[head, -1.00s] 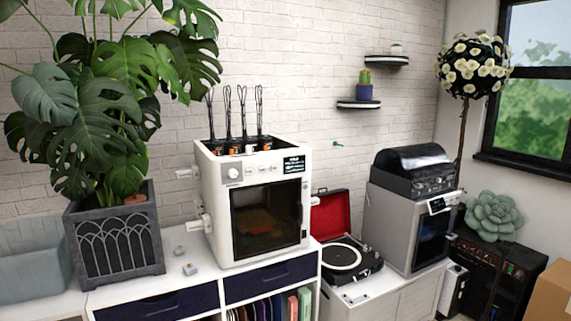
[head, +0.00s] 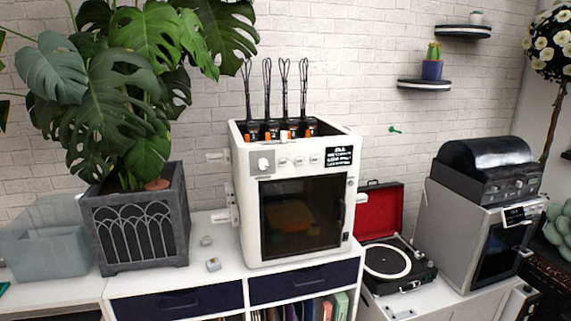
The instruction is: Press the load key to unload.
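A white box-shaped machine (head: 247,215), apparently a 3D printer, stands on the white cabinet with a dark glass door (head: 303,215) on its front. Above the door are a round knob (head: 263,164), a row of small round keys (head: 299,161) and a small black display (head: 343,156). The lettering on the keys and display is too small to read, so I cannot tell which one is the load key. Something orange lies dimly behind the closed door. Neither of my grippers is in view.
A potted monstera (head: 140,235) and a translucent bin (head: 45,240) stand left of the machine. A record player (head: 390,262) with a red lid and a second grey machine (head: 440,225) are to the right. Two small pale objects lie on the cabinet top (head: 190,283).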

